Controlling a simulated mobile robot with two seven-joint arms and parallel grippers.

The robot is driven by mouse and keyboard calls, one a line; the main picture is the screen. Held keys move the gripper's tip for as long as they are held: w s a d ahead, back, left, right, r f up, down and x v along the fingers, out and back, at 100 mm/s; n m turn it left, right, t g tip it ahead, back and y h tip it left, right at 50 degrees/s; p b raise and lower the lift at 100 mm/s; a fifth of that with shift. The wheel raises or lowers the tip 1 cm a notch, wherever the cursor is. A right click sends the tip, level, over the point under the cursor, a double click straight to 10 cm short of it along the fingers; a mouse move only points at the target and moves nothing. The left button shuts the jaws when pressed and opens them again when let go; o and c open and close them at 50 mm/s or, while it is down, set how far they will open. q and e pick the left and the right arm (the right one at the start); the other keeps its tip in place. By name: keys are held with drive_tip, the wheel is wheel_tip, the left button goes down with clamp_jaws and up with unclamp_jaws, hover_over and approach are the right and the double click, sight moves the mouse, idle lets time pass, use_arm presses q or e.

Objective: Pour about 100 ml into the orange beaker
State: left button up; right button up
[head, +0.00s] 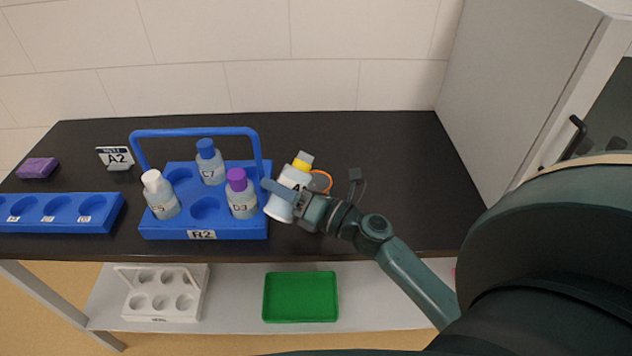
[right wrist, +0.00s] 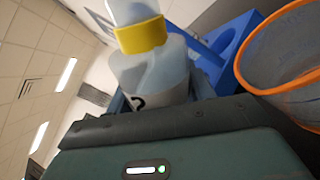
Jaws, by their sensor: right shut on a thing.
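A white bottle (head: 280,209) with a yellow collar and a pale tip stands right of the blue rack, tilted with its top to the right. My right gripper (head: 287,194) is shut on this bottle. In the right wrist view the bottle (right wrist: 152,75) fills the middle, its yellow band clear. The orange beaker (head: 328,178) is mostly hidden behind the bottle and gripper; only part of its orange rim shows. In the right wrist view the clear beaker (right wrist: 290,52) with its orange rim is close, right of the bottle. The liquid level in it cannot be told. My left gripper is out of view.
The blue rack (head: 204,233) marked R2 holds bottles with white (head: 152,177), blue (head: 206,146) and purple (head: 237,177) caps. A blue holder (head: 110,215), purple block (head: 37,168) and A2 sign (head: 115,157) lie left. A green tray (head: 300,297) and white rack (head: 193,300) are below. The counter's back right is clear.

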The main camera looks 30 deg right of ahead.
drive_tip(key=shift+a+f+m+b, duration=0.2)
drive_tip(key=shift+f+m+b, duration=0.6)
drive_tip(key=shift+f+b, duration=0.7)
drive_tip(key=shift+s+r+p, duration=0.1)
drive_tip(key=shift+r+p, duration=0.05)
drive_tip(key=shift+p, duration=0.15)
drive_tip(key=shift+a+r+m+t+h+p, duration=0.25)
drive_tip(key=shift+r+m+p, duration=0.25)
drive_tip(key=shift+m, duration=0.5)
idle(0.5)
drive_tip(key=shift+s+f+m, duration=0.1)
drive_tip(key=shift+f+m, duration=0.1)
drive_tip(key=shift+m, duration=0.8)
idle(0.9)
drive_tip(key=shift+w+d+r+m+h+p, duration=0.1)
drive_tip(key=shift+d+r+m+h+p, duration=0.1)
drive_tip(key=shift+r+m+p, duration=0.25)
drive_tip(key=shift+w+d+r+m+h+p, duration=0.1)
drive_tip(key=shift+d+r+m+h+p, duration=0.1)
drive_tip(key=shift+m+p, duration=0.45)
idle(1.7)
